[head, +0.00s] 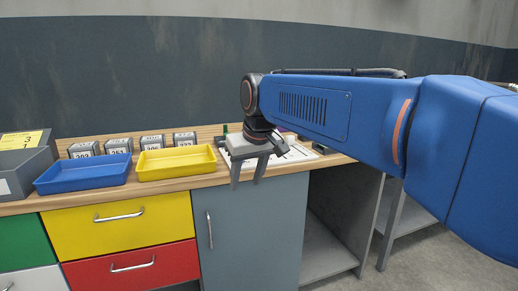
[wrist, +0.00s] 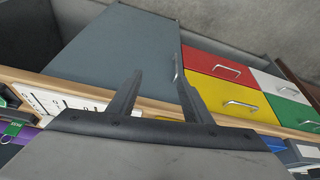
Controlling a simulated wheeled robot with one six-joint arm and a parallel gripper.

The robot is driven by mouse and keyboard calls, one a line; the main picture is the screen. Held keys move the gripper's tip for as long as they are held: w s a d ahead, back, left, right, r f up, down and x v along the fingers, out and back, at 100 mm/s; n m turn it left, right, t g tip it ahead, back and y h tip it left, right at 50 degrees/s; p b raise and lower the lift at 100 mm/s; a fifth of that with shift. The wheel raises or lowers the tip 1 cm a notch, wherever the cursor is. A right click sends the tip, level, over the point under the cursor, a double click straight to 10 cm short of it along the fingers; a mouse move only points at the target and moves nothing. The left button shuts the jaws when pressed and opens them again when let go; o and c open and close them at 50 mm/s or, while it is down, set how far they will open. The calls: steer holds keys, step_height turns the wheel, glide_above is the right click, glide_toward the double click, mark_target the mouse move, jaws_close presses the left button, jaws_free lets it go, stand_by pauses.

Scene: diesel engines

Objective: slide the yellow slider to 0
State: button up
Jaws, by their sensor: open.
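My gripper (head: 247,180) is open and empty, pointing down at the front edge of the workbench, just right of the yellow tray. It also shows in the wrist view (wrist: 159,82), with its two fingers apart over the bench edge and the cabinet front. A white panel with dark markings (head: 296,154) lies on the bench top behind and right of my gripper. Part of the panel shows in the wrist view (wrist: 45,99), left of the fingers, with black lines and small marks. I cannot make out a yellow slider; my gripper and arm hide part of the panel.
A yellow tray (head: 176,163) and a blue tray (head: 84,173) stand left of my gripper, with several numbered grey boxes behind them. Below are coloured drawers and a grey cabinet door (head: 247,238) with a handle. The space before the bench is free.

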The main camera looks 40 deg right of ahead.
steer(key=w+d+r+m, duration=0.2)
steer(key=w+d+r, duration=1.2)
steer(key=w+d, duration=0.3)
steer(key=shift+h, duration=0.3)
steer(key=x, duration=0.5)
steer(key=s+d+x, duration=0.1)
steer(key=x, duration=1.1)
steer(key=shift+s+d+f, duration=0.15)
steer(key=shift+d+f, duration=0.05)
steer(key=shift+c, duration=0.6)
steer(key=shift+s, duration=0.1)
jaws_close()
